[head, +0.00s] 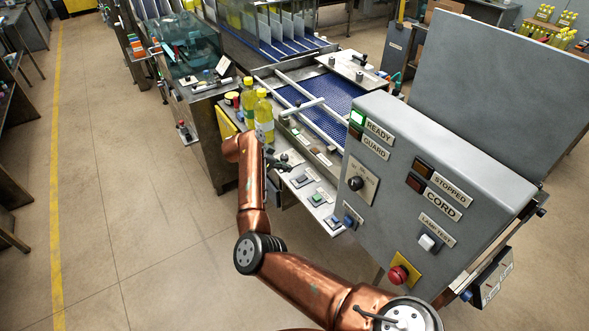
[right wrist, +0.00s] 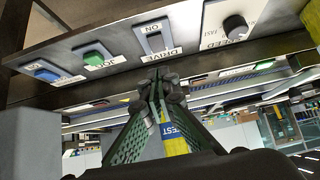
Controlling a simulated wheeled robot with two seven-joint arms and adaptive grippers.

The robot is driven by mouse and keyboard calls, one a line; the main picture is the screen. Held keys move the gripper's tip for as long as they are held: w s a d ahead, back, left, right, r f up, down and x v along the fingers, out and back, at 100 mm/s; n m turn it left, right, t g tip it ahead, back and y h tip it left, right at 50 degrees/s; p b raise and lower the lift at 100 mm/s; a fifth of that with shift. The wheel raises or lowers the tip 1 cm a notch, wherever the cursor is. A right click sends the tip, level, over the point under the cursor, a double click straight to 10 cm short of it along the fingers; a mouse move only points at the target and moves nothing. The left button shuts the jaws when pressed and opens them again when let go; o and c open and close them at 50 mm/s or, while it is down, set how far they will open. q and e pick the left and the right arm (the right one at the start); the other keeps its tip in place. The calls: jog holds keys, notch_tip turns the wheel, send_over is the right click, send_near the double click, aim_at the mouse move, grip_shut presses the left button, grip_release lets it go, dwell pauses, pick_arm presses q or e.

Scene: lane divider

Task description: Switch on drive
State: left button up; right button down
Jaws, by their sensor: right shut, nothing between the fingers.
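The drive switch (right wrist: 154,38) is a grey toggle or rocker in a pale plate lettered DRIVE, in the right wrist view. It also shows on the low sloping control strip in the head view (head: 302,181). Whether it is on or off I cannot tell. My right gripper (right wrist: 160,82) is shut and empty, its fingertips close to the DRIVE plate's edge; contact is unclear. In the head view the right gripper (head: 279,165) is at the strip's upper end. On the grey cabinet (head: 378,205), the READY lamp (head: 357,117) glows green. My left gripper is out of view.
Beside the drive switch are a green JOG button (right wrist: 94,52), a blue button (right wrist: 46,72) and a SPEED knob (right wrist: 235,27). Yellow bottles (head: 264,112) stand behind my right gripper. A red stop button (head: 399,275) is low on the cabinet. Open floor lies to the left.

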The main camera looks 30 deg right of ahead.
jog(key=v, duration=0.5)
jog(key=shift+a, duration=0.5)
jog(key=shift+d, duration=0.1)
